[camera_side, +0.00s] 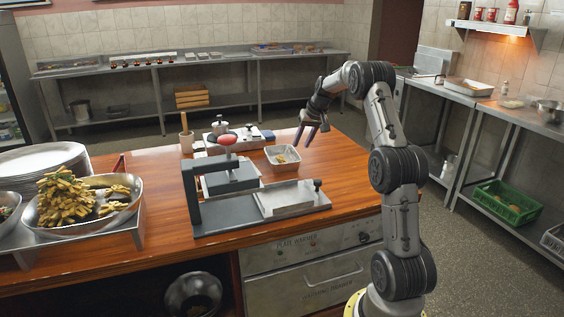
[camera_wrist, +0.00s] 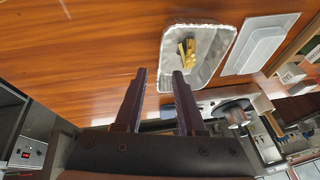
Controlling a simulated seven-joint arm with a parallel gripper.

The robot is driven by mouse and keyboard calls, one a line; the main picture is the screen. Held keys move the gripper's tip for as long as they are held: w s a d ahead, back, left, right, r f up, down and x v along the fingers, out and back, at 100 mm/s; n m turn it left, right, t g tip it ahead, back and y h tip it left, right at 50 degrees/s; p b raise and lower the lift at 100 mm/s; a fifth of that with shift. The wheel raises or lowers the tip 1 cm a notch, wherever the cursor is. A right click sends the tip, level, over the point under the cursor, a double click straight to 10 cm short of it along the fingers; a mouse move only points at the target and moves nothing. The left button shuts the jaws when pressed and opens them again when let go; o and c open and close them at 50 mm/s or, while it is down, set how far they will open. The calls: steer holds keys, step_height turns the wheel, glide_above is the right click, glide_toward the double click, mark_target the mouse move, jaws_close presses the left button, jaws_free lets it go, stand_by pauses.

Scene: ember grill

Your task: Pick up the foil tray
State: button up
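The foil tray (camera_side: 272,160) is a small silver rectangular tray with yellowish food in it. It sits on the wooden counter, behind the metal press in the side view. In the wrist view the foil tray (camera_wrist: 224,60) lies at upper centre right, beyond my fingertips. My gripper (camera_side: 312,134) is above the counter, up and to the right of the tray in the side view.
A dark press with a metal plate (camera_side: 290,201) stands in front of the tray. A bowl of fries (camera_side: 85,200) and stacked plates (camera_side: 38,160) are at the left. Wooden counter (camera_side: 340,170) is clear to the right of the tray.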

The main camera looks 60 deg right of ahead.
steer(key=shift+x, duration=2.7)
steer(key=shift+s+a, duration=0.15)
jaws_close()
